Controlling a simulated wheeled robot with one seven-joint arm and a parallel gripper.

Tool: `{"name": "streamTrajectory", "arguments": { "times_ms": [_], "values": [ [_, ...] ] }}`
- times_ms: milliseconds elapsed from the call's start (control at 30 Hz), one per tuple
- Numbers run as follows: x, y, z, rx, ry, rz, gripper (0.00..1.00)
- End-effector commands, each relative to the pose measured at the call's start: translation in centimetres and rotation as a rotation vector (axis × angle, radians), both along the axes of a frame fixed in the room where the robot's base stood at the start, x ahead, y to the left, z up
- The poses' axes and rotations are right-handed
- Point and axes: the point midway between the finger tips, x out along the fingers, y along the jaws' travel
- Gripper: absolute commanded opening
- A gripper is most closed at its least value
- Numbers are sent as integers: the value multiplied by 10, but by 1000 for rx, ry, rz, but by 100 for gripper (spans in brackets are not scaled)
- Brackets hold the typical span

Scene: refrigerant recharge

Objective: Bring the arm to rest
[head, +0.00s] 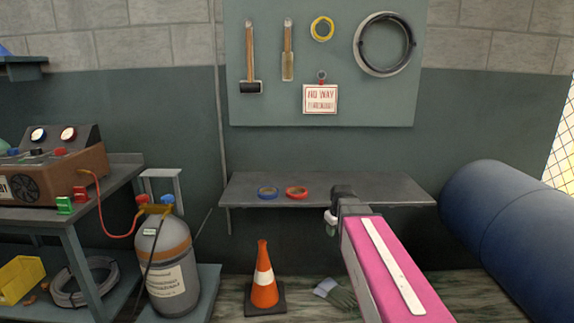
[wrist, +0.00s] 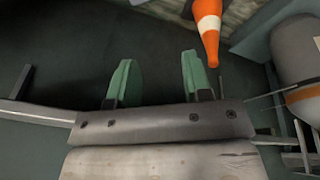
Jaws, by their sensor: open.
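My gripper (wrist: 158,80) shows in the wrist view with its two green fingers apart and nothing between them. In the head view my pink arm reaches up from the bottom right, its far end in front of the wall shelf (head: 235,188). The fingers cannot be made out clearly there. The wrist view shows dark wall beyond the fingers, and an orange and white cone (wrist: 208,25) past the right finger. I see no contact between the fingers and anything.
The cone (head: 264,282) stands on the floor beside a grey gas cylinder (head: 165,265). A red hose links the cylinder to a machine (head: 55,172) on the left bench. Blue tape (head: 268,193) and red tape (head: 297,193) lie on the shelf. A large blue tank (head: 500,220) is at right.

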Motion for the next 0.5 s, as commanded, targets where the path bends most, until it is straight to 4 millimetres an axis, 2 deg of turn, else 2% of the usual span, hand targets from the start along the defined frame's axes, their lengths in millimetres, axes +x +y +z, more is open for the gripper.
{"name": "streamTrajectory", "arguments": {
  "times_ms": [33, 200, 400, 500],
  "values": [
    [-20, 0, -18, 12, 30, -49, 45],
    [-70, 0, -67, 45, 117, -227, 45],
    [-122, 0, -110, 64, 202, -411, 45],
    [-139, 0, -122, 67, 228, -471, 45]
  ]
}}
